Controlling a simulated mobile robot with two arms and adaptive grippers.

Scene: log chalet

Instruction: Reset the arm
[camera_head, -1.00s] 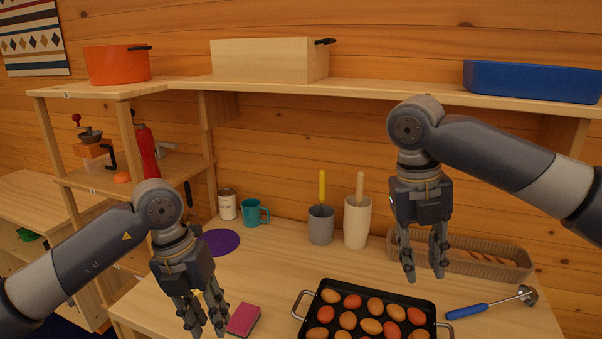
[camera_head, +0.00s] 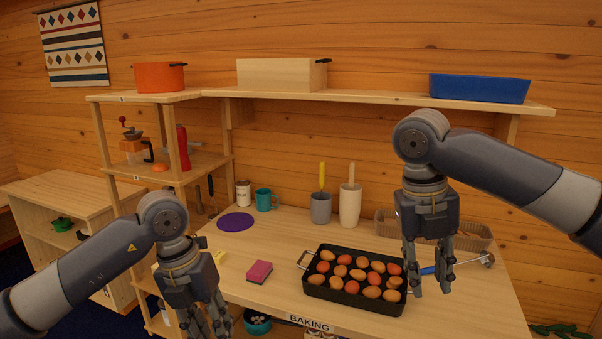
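My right gripper (camera_head: 430,284) hangs pointing down at the right of the counter, just right of the black tray of eggs. Its fingers are apart and nothing shows between them. My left gripper (camera_head: 209,331) hangs pointing down at the lower left, in front of the counter's left part. Its fingers look spread with nothing between them, though the tips run close to the bottom edge of the picture.
A black tray (camera_head: 309,291) of several eggs sits on the wooden counter (camera_head: 489,322). A pink sponge (camera_head: 259,272), purple disc (camera_head: 236,222), teal mug (camera_head: 265,200), grey crock (camera_head: 320,208) and basket (camera_head: 385,224) stand around. A blue-handled ladle (camera_head: 487,260) lies partly behind my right gripper.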

